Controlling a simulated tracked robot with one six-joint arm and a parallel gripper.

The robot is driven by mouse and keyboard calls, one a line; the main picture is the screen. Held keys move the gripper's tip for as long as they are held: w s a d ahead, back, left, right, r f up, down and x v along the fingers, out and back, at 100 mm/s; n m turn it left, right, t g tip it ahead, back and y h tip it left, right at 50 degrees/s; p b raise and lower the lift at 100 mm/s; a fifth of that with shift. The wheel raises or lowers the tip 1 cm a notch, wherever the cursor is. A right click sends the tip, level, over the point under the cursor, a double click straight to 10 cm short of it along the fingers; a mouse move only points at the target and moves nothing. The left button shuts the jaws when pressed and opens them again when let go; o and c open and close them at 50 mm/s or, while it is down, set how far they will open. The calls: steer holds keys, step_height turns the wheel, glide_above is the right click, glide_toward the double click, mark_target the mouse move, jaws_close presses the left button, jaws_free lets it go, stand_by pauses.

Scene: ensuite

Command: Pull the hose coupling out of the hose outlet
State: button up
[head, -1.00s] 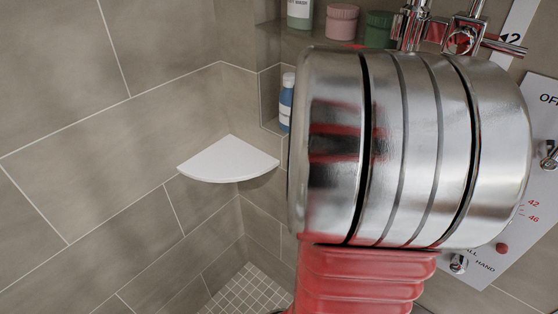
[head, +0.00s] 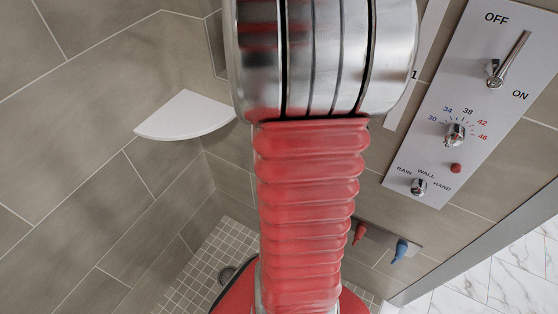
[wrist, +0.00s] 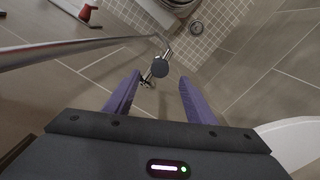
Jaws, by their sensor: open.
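My gripper (wrist: 159,82) shows in the wrist view with two purple fingers spread apart and nothing held. Between and just beyond the fingertips is a small chrome fitting with a dark grey round end (wrist: 160,68). It lies near the end of a long chrome bar (wrist: 75,50). I cannot tell whether this fitting is the hose coupling or the hose outlet, or whether the fingers are level with it. In the head view my own arm fills the middle and hides the gripper. No coupling or outlet can be made out there.
A control panel (head: 435,150) with a lever and knobs is on the right wall. Red (head: 360,232) and blue (head: 401,250) handles sit below it. A white corner shelf (head: 185,116) is at left.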

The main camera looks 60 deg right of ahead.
step_height(320, 180, down, 7)
steer(key=shift+r, duration=0.2)
steer(key=shift+c, duration=0.4)
steer(key=c, duration=1.1)
steer(key=shift+r, duration=2.85)
stand_by(0.4)
step_height(320, 180, up, 6)
stand_by(0.9)
